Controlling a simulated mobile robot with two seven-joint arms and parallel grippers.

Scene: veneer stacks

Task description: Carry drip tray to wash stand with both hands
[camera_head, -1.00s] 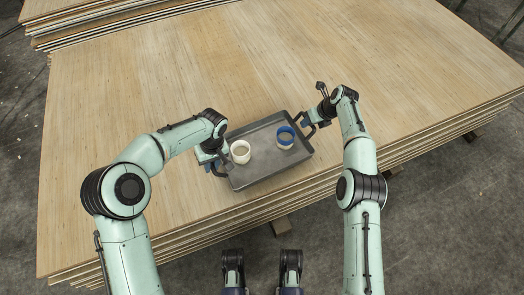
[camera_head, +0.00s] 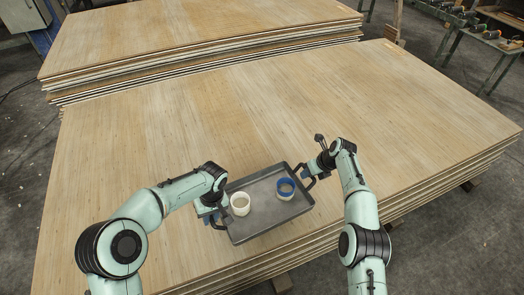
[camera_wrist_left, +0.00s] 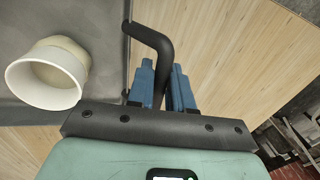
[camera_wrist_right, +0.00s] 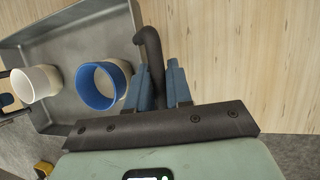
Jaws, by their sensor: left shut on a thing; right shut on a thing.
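The grey metal drip tray (camera_head: 262,214) has a dark handle at each short end and is at the near edge of the veneer stack. A white cup-like ring (camera_head: 240,203) and a blue-and-white one (camera_head: 285,188) stand in it. My left gripper (camera_head: 214,217) is shut on the left handle (camera_wrist_left: 150,40). My right gripper (camera_head: 309,173) is shut on the right handle (camera_wrist_right: 152,50). In the left wrist view the white ring (camera_wrist_left: 45,75) shows beside the handle. In the right wrist view both rings stand inside the tray wall. I cannot tell whether the tray touches the wood.
The large veneer stack (camera_head: 270,100) fills the middle, its top clear beyond the tray. A second stack (camera_head: 200,30) lies behind it. A bench with tools (camera_head: 490,40) stands at the far right. Grey concrete floor (camera_head: 450,230) is open at the right.

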